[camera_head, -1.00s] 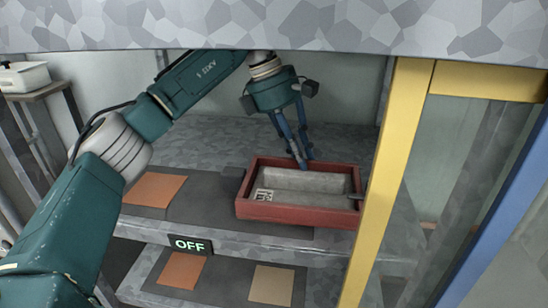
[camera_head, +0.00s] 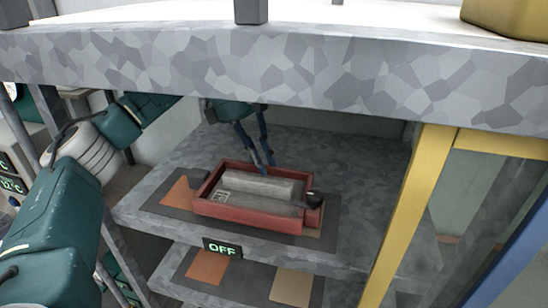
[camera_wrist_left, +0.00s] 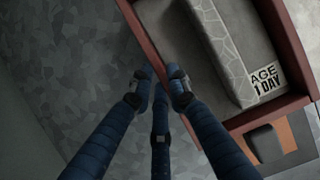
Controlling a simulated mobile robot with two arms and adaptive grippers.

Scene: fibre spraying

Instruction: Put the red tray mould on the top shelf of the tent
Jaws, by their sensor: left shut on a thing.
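The red tray mould (camera_head: 245,212) has a red rim and holds a grey block. It is at the upper matted shelf (camera_head: 365,170) of the tent; I cannot tell whether it rests on the mat or hangs just above it. My left gripper (camera_head: 266,164) comes down from above and is shut on the tray's far wall. In the left wrist view, the blue fingers (camera_wrist_left: 162,84) close on the red wall (camera_wrist_left: 150,43), one on each side. My right gripper is not in view.
A grey mottled slab (camera_head: 300,65) hangs over the shelf. A yellow post (camera_head: 408,215) stands to the right. An "OFF" label (camera_head: 222,249) sits on the shelf's front edge. A lower shelf has an orange patch (camera_head: 207,267) and a tan patch (camera_head: 291,286).

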